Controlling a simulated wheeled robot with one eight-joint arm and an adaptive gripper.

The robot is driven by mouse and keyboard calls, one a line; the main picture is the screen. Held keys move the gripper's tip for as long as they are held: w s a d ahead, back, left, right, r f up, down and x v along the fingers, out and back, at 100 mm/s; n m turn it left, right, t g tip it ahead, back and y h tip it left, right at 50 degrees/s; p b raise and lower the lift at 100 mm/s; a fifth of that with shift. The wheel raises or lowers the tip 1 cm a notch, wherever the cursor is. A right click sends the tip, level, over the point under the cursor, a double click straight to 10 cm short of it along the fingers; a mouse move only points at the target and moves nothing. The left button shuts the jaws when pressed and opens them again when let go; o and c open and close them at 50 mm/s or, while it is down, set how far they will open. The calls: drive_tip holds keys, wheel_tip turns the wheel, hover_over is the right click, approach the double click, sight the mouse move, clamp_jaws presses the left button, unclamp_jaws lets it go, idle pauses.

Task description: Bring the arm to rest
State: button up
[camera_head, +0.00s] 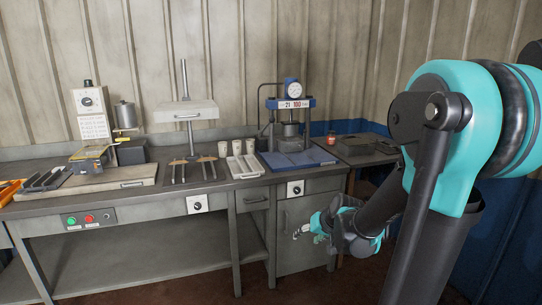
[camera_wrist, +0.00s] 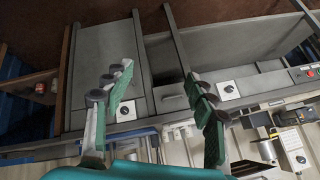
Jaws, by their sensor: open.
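My gripper (camera_head: 318,228) hangs at the end of my arm at the right of the head view. It is in front of the bench's grey cabinet, below the level of the worktop. In the wrist view my gripper (camera_wrist: 154,80) has its two green-padded fingers spread wide apart. Nothing is between them. The cabinet front (camera_wrist: 110,85) and a drawer handle show beyond the fingers. My arm's upper links cover the right side of the head view.
The grey workbench (camera_head: 150,205) runs along the wall. On it stand a press with a gauge (camera_head: 291,100), several pale cups (camera_head: 237,147), a white tray (camera_head: 245,165), brown brush-like pieces (camera_head: 178,170) and a scale-like device (camera_head: 91,105).

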drive_tip(key=s+d+f+g+h, duration=0.1)
drive_tip(key=s+d+f, duration=0.1)
drive_tip(key=s, duration=0.6)
drive_tip(key=s+d+f+g+h, duration=0.1)
drive_tip(key=s+d, duration=0.3)
drive_tip(key=s, duration=0.5)
drive_tip(key=shift+d+f+h, duration=0.2)
drive_tip(key=shift+f+h, duration=0.6)
